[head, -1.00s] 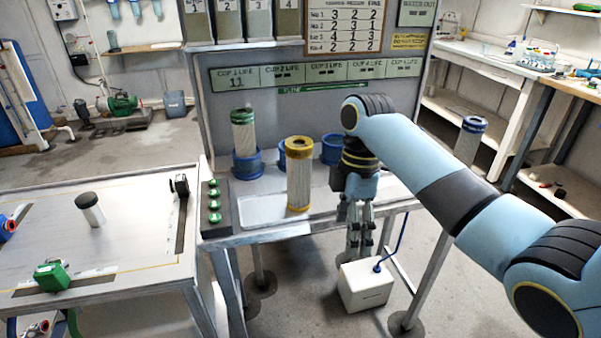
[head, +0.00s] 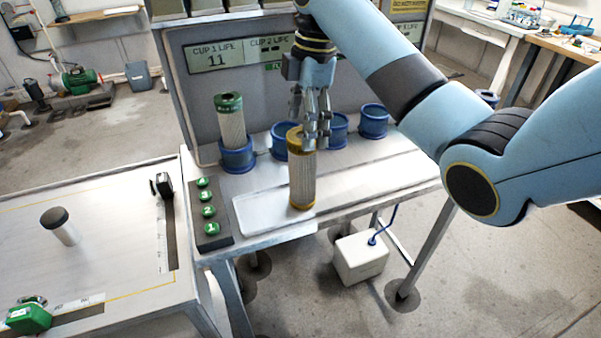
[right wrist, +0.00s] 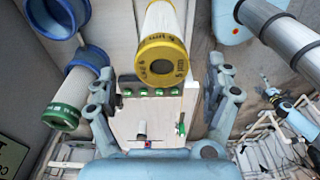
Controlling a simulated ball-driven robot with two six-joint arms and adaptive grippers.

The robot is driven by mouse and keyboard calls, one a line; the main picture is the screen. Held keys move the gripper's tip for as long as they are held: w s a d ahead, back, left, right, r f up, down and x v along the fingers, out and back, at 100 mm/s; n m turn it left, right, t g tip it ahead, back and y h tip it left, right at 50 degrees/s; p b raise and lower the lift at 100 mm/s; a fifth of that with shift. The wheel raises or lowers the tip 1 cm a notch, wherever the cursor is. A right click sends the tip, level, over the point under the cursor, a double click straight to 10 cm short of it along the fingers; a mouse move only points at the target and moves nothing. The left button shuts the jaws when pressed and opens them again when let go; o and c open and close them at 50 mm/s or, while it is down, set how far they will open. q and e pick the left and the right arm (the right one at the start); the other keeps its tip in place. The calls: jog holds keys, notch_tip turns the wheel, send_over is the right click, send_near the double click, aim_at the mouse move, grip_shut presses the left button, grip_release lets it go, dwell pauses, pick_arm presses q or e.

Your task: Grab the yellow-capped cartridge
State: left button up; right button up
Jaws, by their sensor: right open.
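The yellow-capped cartridge (head: 302,180) stands upright on the bench, at the right end of a white tray (head: 262,212). My right gripper (head: 318,140) points down at its top in the head view, and its fingers overlap the cap there. In the right wrist view the yellow cap (right wrist: 161,62) lies between the two spread fingers (right wrist: 160,100), with gaps on both sides. The right gripper is open and holds nothing. My left gripper is not in view.
A green-capped cartridge (head: 230,122) stands in a blue cup (head: 237,160) to the left. Other blue cups (head: 373,121) line the back. A green-button panel (head: 208,212) is at the bench's left end. A white box (head: 360,258) is on the floor.

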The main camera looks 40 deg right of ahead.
aim_at(300, 155)
notch_tip(300, 155, down, 2)
jog(key=shift+w+a+f, duration=0.1)
jog(key=shift+a, duration=0.05)
jog(key=f, duration=0.2)
jog(key=f+p, duration=0.1)
jog(key=f, duration=0.1)
jog(key=shift+a+f, duration=0.2)
jog(key=shift+f, duration=0.25)
jog(key=c, duration=0.4)
jog(key=shift+c, duration=1.1)
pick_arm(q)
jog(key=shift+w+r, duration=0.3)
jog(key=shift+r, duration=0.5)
pick_arm(e)
jog(key=c, duration=0.7)
